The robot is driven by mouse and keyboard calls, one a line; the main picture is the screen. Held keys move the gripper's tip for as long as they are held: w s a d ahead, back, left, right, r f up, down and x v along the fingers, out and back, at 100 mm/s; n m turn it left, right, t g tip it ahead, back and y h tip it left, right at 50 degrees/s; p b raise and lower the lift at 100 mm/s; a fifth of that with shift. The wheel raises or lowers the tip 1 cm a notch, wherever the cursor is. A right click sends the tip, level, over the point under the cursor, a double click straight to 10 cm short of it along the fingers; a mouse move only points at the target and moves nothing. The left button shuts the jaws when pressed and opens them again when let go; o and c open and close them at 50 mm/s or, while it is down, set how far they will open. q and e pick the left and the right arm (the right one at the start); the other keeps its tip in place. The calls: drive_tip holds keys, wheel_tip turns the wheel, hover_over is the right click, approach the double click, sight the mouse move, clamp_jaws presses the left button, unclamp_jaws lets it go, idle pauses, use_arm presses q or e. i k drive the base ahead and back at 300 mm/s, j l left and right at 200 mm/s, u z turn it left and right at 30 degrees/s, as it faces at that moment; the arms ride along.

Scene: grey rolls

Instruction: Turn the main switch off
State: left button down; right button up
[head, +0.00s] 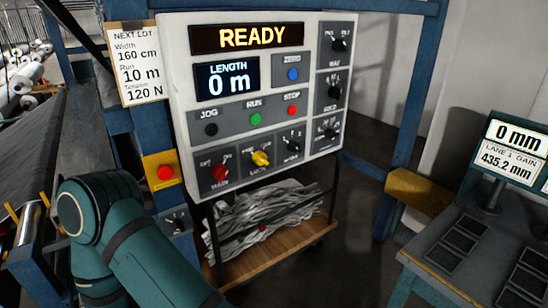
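The main switch (220,171) is a small red rotary knob at the lower left of the white control panel (182,100), with a MAIN label under it. OFF is marked at its upper left and another label at its upper right. Its handle seems to lean towards the upper right, but it is small to read. The panel's display (252,37) is lit and reads READY. Teal links of my arm fill the lower left, below and left of the switch. Neither gripper shows, so their fingers are out of sight.
A yellow lock knob (260,158) sits right beside the main switch. A red emergency button (166,172) on a yellow plate is to its left. Below the panel a wooden-decked cart (265,262) holds grey scrap. A desk (470,235) with a screen stands right.

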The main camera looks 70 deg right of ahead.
sight(219, 171)
drive_tip(key=k+j+z, duration=0.1)
drive_tip(key=z, duration=2.2)
drive_tip(key=k+j, duration=0.05)
